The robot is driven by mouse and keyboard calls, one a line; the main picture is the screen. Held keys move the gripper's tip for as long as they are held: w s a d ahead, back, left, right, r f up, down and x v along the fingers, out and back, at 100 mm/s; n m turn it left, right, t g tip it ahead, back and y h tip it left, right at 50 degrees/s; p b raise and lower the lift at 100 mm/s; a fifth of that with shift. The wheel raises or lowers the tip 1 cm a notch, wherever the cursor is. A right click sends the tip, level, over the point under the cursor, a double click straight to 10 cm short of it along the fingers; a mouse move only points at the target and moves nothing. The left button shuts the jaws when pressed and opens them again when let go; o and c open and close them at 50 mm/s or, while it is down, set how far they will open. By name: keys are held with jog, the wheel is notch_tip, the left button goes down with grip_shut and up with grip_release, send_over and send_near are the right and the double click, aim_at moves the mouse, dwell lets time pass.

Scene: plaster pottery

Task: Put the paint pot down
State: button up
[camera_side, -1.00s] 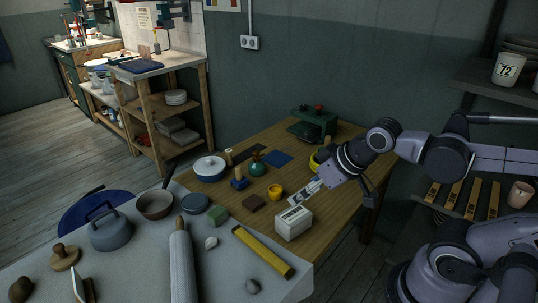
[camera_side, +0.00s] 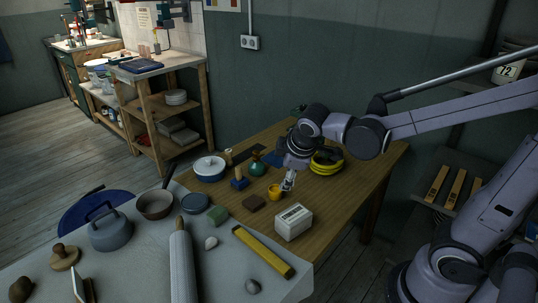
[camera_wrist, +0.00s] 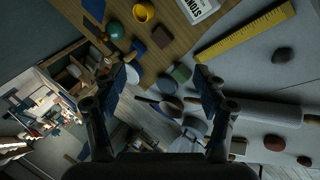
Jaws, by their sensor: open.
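A small yellow pot (camera_side: 274,191), which I take as the paint pot, stands upright on the wooden table. My gripper (camera_side: 288,187) is pointing down just to its right in the side view, open and empty. I cannot tell from the side view whether a finger touches the pot. In the wrist view the yellow pot (camera_wrist: 143,11) shows at the top edge, outside the space between the open fingers of my gripper (camera_wrist: 166,78).
Close by are a brown block (camera_side: 254,202), a blue stamp-like piece (camera_side: 239,182), a green round bottle (camera_side: 257,167) and a white labelled box (camera_side: 293,222). A yellow ringed object (camera_side: 325,168) lies behind my gripper. Bare wood shows at the table's right (camera_side: 365,178).

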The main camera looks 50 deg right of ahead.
jog(key=w+d+f+n+g+h, duration=0.1)
jog(key=w+d+f+n+h, duration=0.2)
jog(key=w+f+n+h, duration=0.65)
jog(key=n, duration=0.5)
send_near(274, 198)
jog(key=w+r, duration=0.1)
jog(key=r, duration=0.1)
jog(key=shift+w+d+r, duration=0.25)
jog(key=shift+w+d, duration=0.05)
jog(key=shift+w, duration=0.1)
jog(key=shift+d+f, duration=0.15)
jog(key=x, duration=0.5)
jog(key=shift+s+d, duration=0.1)
jog(key=shift+d, duration=0.15)
jog(key=x, duration=0.4)
jog(key=shift+s+d+f, duration=0.1)
jog(key=shift+s, duration=0.3)
jog(key=shift+w+d+f, duration=0.25)
jog(key=shift+d, duration=0.25)
jog(key=c, duration=1.4)
